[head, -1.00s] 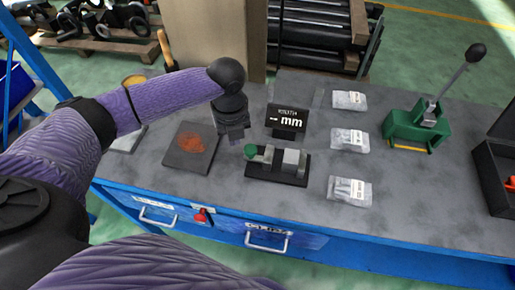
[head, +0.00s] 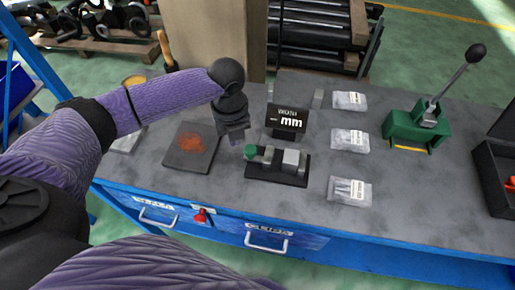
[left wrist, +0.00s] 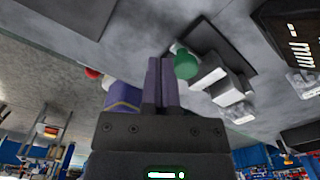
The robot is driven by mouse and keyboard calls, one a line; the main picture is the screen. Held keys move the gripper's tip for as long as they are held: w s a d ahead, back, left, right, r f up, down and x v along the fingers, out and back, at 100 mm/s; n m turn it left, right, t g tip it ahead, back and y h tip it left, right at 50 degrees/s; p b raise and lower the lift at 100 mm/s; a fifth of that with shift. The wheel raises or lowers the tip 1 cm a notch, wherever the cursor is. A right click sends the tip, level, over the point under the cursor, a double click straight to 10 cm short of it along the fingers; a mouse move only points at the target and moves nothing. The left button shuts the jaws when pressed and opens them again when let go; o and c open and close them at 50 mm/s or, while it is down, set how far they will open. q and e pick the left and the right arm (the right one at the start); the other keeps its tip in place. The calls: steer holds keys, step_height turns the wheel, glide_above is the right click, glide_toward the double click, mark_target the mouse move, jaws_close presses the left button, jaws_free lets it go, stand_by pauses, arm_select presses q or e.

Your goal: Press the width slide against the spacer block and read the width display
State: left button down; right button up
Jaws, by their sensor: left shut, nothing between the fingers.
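The width gauge is a black base (head: 278,176) on the grey bench top. On it sit a width slide with a green round knob (head: 250,152) at its left end and a light grey spacer block (head: 291,158) at the right. The black width display (head: 286,120) stands behind and reads "- mm". My left gripper (head: 237,141) is shut and empty, just left of and above the green knob. In the left wrist view its fingers (left wrist: 160,82) are together beside the green knob (left wrist: 186,65); I cannot tell whether they touch. My right gripper is not in view.
A dark pad with an orange-brown patch (head: 191,145) lies left of the gauge. Several clear labelled bags (head: 350,190) lie to its right. A green lever press (head: 417,124) and an open dark box (head: 498,180) stand farther right. The bench's front edge is near.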

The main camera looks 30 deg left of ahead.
mark_target(250, 148)
arm_select(q)
steer(key=shift+f, duration=0.1)
stand_by(0.4)
steer(key=shift+f+b, duration=0.7)
steer(key=shift+f, duration=0.65)
steer(key=shift+d, duration=0.15)
steer(key=shift+w+d, duration=0.15)
steer(key=shift+d, duration=0.45)
steer(key=shift+w+d+p, duration=0.25)
steer(key=shift+d+p, duration=0.05)
steer(key=shift+d, duration=0.6)
